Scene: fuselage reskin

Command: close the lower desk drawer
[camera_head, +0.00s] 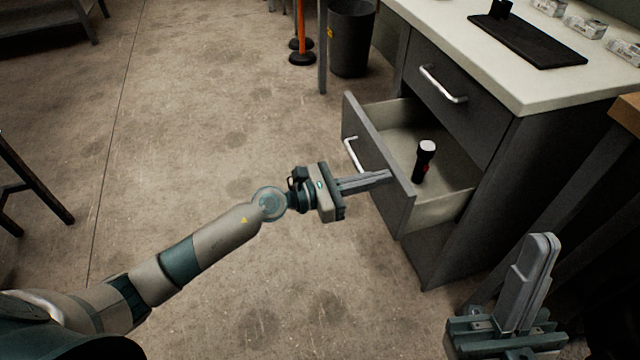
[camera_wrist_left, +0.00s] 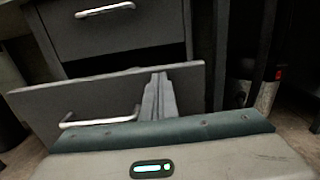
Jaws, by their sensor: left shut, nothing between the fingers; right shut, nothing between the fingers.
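The lower desk drawer (camera_head: 405,213) is pulled well out of the grey desk (camera_head: 495,185). Its front panel with a silver bar handle (camera_head: 351,155) faces my left arm, and the front also shows in the left wrist view (camera_wrist_left: 188,90). A black flashlight (camera_head: 424,160) stands inside it. My left gripper (camera_head: 388,177) is shut and empty, its fingertips at the outer face of the drawer front, right of the handle; I cannot tell whether they touch. My right gripper (camera_head: 546,240) is shut and empty at the lower right, pointing up, apart from the drawer.
The upper drawer (camera_head: 455,85) is shut, with its own handle (camera_head: 443,84). A black mat (camera_head: 527,40) and several small boxes lie on the white desktop (camera_head: 490,72). A dark bin (camera_head: 352,38) and an orange post (camera_head: 302,35) stand behind. The floor at left is mostly clear.

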